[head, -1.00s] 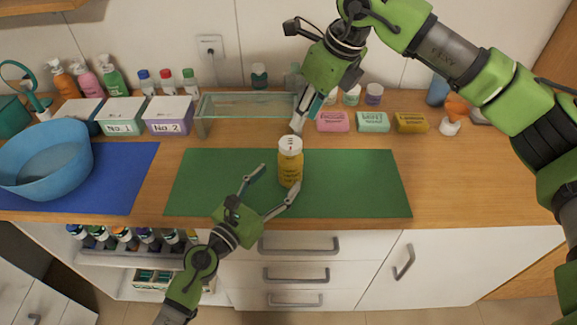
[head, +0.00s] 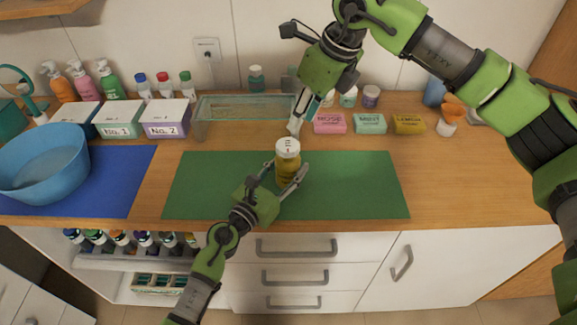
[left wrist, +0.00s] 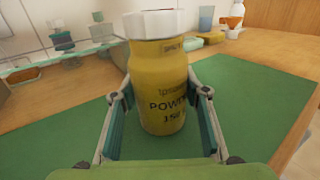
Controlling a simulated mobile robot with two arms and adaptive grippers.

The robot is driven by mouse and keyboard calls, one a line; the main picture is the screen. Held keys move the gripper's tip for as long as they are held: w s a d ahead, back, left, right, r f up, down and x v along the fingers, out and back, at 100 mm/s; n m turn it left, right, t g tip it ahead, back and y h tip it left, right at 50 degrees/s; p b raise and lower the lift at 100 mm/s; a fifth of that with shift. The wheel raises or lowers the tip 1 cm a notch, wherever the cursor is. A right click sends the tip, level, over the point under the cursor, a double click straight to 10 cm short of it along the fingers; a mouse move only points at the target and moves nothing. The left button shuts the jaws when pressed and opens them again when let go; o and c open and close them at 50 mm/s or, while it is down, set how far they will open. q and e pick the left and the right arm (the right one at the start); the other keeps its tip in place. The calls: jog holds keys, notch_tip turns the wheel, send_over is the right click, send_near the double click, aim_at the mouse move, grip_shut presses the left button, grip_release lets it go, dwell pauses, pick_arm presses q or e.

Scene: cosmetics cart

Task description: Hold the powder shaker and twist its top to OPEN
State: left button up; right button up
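The powder shaker (head: 287,170), a yellow bottle with a white top (head: 288,146), stands upright on the green mat (head: 355,185). My left gripper (head: 286,172) is open, with one finger on each side of the shaker's body. I see no clear grip on it. My right gripper (head: 301,118) points down just behind and above the shaker's top, apart from it. Its fingers are seen nearly edge-on, so their opening is unclear.
A blue bowl (head: 40,175) sits on a blue mat (head: 115,195) at the left. A glass tray (head: 230,112), labelled boxes (head: 165,118) and soap bars (head: 370,124) line the back. The green mat's right side is clear.

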aim_at(290, 154)
jog(key=o, duration=0.8)
jog(key=shift+s+a+f, duration=0.1)
jog(key=shift+a, duration=0.1)
jog(key=s+a+f+m+g+y, duration=0.15)
jog(key=s+a+y, duration=0.25)
jog(key=a, duration=0.4)
jog(key=s+a+f+g+y, duration=0.1)
jog(key=s+a+f+y, duration=0.2)
jog(key=s+a, duration=0.35)
jog(key=s+a+r+m+t+y, duration=0.3)
jog(key=s+a+r+m+y, duration=0.1)
jog(key=a+r+m+y, duration=0.45)
jog(key=w+d+f+m+t+h, duration=0.1)
jog(key=w+d+m+t, duration=0.25)
jog(key=m+t, duration=0.4)
jog(key=w+d+f+m+t+h, duration=0.15)
jog(key=d+m+t, duration=0.35)
jog(key=m, duration=0.6)
jog(key=d+f+m+t+h, duration=0.2)
jog(key=d+f+m+h, duration=1)
jog(key=d+m, duration=0.25)
jog(key=shift+m, duration=0.4)
jog(key=x, duration=1.2)
jog(key=shift+w, duration=0.3)
